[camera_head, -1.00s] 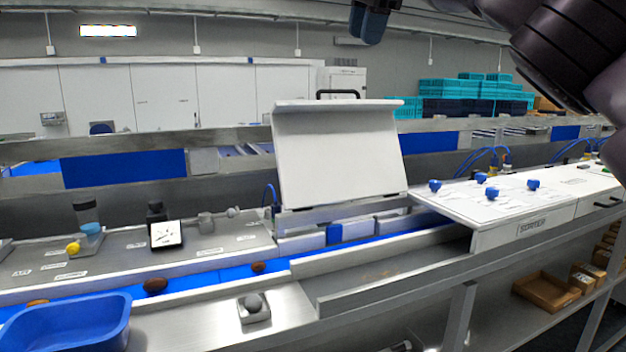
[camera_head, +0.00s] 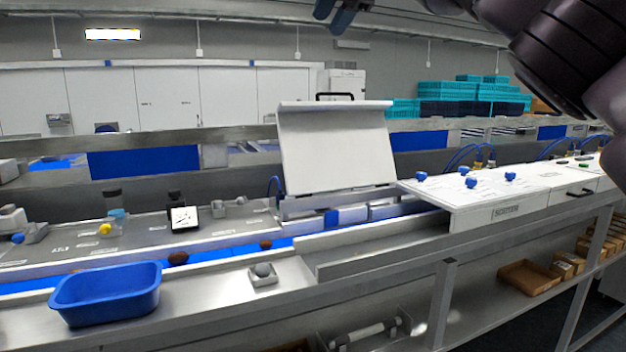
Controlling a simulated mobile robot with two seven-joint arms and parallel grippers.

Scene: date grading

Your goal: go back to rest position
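My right gripper (camera_head: 343,14) shows at the top edge of the head view, with dark blue fingers, high above the line and away from everything on it. The fingers look a little apart with nothing seen between them, but part of the gripper is cut off by the frame. My dark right arm fills the upper right corner. My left gripper is not in view. Two brown dates, one on the left (camera_head: 178,258) and one on the right (camera_head: 265,245), lie on the blue belt (camera_head: 222,252).
A blue tub (camera_head: 107,295) stands on the steel front ledge at left. A grey knob block (camera_head: 262,274) sits on the ledge. A white raised cover (camera_head: 335,150) stands mid-line. A white sorter box (camera_head: 500,212) is at right. Cardboard trays (camera_head: 528,278) lie on a lower shelf.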

